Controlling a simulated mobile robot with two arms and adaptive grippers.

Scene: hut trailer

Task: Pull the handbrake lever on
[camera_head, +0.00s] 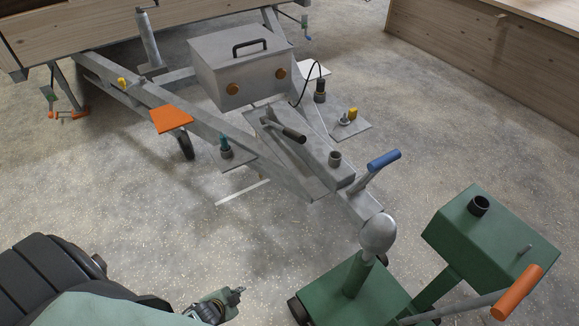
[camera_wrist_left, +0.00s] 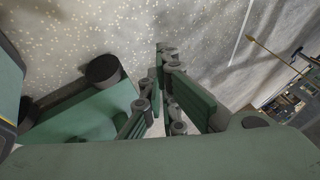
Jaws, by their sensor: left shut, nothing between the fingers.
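The lever with a black grip (camera_head: 293,135), which looks like the handbrake lever, lies low along the top of the grey trailer drawbar (camera_head: 325,178). A second lever with a blue grip (camera_head: 384,160) rises from the coupling at the drawbar's front end. I take the black-gripped one as the handbrake, but no label shows. My left gripper (camera_head: 238,292) is shut and empty, low in the picture. It is well short of the drawbar and apart from both levers. Its fingers also show in the left wrist view (camera_wrist_left: 168,52), with bare floor beyond. My right gripper is not in view.
A grey toolbox (camera_head: 235,85) stands on the frame behind the lever. A green mover (camera_head: 350,290) with a silver coupling head (camera_head: 378,236) above it and an orange-gripped handle (camera_head: 517,292) stands at right. Speckled floor (camera_head: 170,215) lies open between gripper and drawbar.

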